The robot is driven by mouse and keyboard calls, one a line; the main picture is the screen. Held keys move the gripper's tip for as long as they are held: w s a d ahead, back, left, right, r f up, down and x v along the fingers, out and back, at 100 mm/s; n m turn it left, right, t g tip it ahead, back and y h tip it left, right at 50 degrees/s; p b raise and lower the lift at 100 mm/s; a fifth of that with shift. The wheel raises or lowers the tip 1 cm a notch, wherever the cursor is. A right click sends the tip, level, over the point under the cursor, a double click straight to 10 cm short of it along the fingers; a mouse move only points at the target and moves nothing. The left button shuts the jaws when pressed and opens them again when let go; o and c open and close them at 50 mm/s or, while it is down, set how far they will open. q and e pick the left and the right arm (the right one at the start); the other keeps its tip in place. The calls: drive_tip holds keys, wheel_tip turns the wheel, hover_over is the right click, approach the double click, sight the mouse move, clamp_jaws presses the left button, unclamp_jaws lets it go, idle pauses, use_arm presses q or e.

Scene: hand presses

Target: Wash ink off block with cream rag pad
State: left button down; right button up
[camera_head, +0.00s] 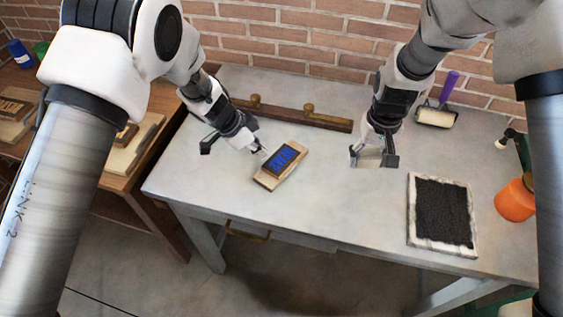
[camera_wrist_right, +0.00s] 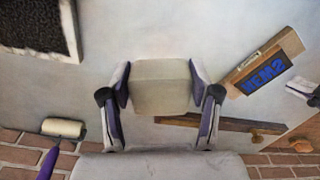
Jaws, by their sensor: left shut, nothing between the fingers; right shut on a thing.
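The block (camera_head: 280,165) is a wooden piece with a blue-inked lettered face, lying face up on the grey table, left of centre. It also shows in the right wrist view (camera_wrist_right: 263,75). My left gripper (camera_head: 265,153) is shut and empty, its tips at the block's upper left edge; I cannot tell whether they touch it. My right gripper (camera_head: 373,159) is shut on the cream rag pad (camera_wrist_right: 162,86), a pale rectangular pad, held to the right of the block and apart from it. Its height over the table is unclear.
A black ink slab (camera_head: 442,212) in a pale frame lies at the right. A wooden rail with knobs (camera_head: 300,117) runs along the back. The table's front middle is clear.

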use_arm(q)
drive_tip(key=shift+f, duration=0.85)
use_arm(e)
drive_tip(key=shift+f, duration=0.25)
